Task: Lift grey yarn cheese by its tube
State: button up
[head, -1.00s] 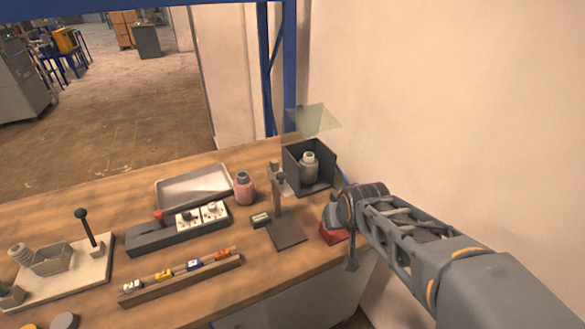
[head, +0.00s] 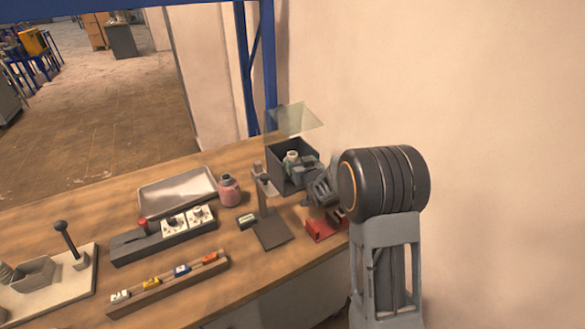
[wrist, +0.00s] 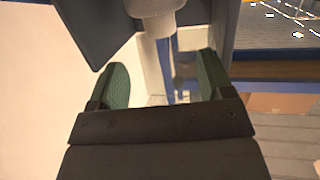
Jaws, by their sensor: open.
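The grey yarn cheese (head: 291,158) stands upright inside a dark open-fronted box (head: 284,178) at the back right of the table. My gripper (head: 305,166) is at the box opening, just right of the cheese, and covers part of it in the head view. In the wrist view the cheese (wrist: 155,8) shows at the top edge, its narrower tube end (wrist: 158,27) pointing down between and beyond the fingers. My gripper (wrist: 164,84) is open there, its two green-padded fingers apart with nothing between them. I cannot tell the exact gap to the tube.
A clear lid (head: 295,119) stands tilted above the box. A small stand (head: 271,232), a red block (head: 320,230) and a pink bottle-like cheese (head: 229,190) are nearby. A tray (head: 178,190) lies to the left. The wall is close on the right.

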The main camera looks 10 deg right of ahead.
aim_at(294, 157)
jog(key=shift+p+x, duration=1.15)
jog(key=shift+x, duration=3.2)
jog(key=shift+s, duration=0.1)
jog(key=shift+f, duration=0.1)
jog(key=c, duration=1.3)
